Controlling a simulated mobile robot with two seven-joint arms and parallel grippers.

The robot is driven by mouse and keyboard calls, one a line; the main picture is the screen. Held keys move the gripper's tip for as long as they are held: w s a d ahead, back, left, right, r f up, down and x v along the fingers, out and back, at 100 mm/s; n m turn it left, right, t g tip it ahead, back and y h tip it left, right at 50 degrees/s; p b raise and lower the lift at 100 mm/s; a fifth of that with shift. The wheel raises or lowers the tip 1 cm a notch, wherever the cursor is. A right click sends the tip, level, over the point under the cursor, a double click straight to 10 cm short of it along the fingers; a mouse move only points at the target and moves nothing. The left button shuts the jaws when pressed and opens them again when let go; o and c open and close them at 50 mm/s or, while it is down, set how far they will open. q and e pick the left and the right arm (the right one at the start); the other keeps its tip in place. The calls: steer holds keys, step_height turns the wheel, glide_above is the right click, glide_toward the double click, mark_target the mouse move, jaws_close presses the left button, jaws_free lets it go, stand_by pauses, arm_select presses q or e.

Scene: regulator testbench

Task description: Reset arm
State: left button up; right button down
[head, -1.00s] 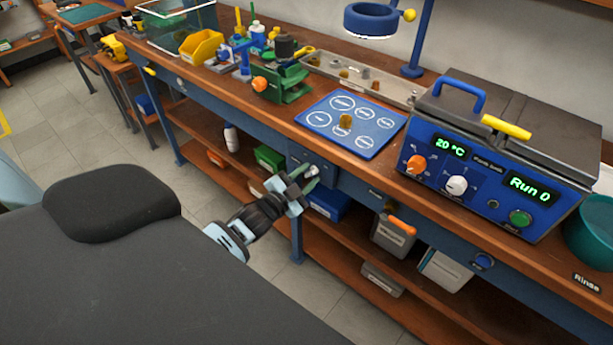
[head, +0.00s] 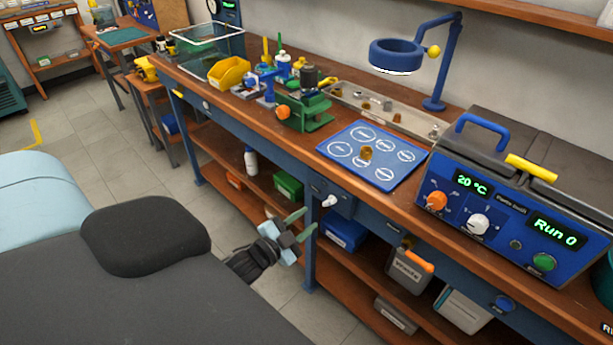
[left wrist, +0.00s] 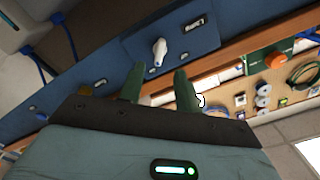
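My left gripper (head: 298,227) is in front of the workbench, below the edge of its top, with its green fingers apart and nothing between them. In the left wrist view its two fingers (left wrist: 160,88) also stand apart and empty. A white knob (left wrist: 159,52) on a blue panel of the bench front lies just beyond the fingertips; the knob also shows in the head view (head: 329,201). The gripper appears apart from it. My right gripper is in neither view.
The bench top holds a blue mat (head: 372,172) with a brass part, a green vise (head: 305,112), a yellow bin (head: 229,72) and a blue heater unit (head: 500,215). A ring lamp (head: 397,56) hangs above. Grey floor (head: 95,165) lies open to the left.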

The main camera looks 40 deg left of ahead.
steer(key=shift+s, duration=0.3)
